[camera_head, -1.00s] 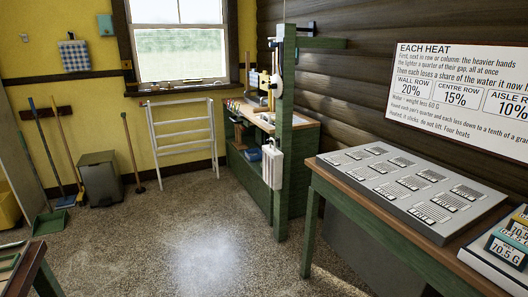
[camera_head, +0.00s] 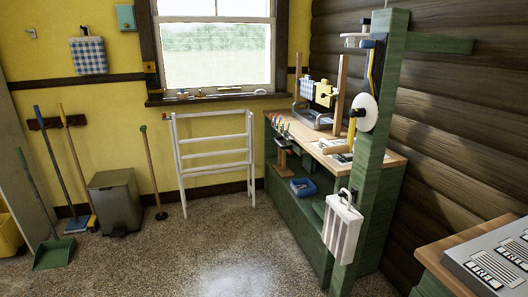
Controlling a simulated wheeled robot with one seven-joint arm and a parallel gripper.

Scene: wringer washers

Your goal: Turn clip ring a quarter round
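A cluster of small coloured clips (camera_head: 282,130) shows at the left end of the wooden-topped green bench (camera_head: 385,157). It may be the clip ring, but it is too small to make out its shape or how it is turned. My gripper is not in view.
A green post (camera_head: 368,190) with a white disc (camera_head: 364,112) and a hanging striped box (camera_head: 342,225) stands before the bench. A white drying rack (camera_head: 213,155) stands left of it. A table (camera_head: 440,257) juts in at lower right. The middle floor is clear.

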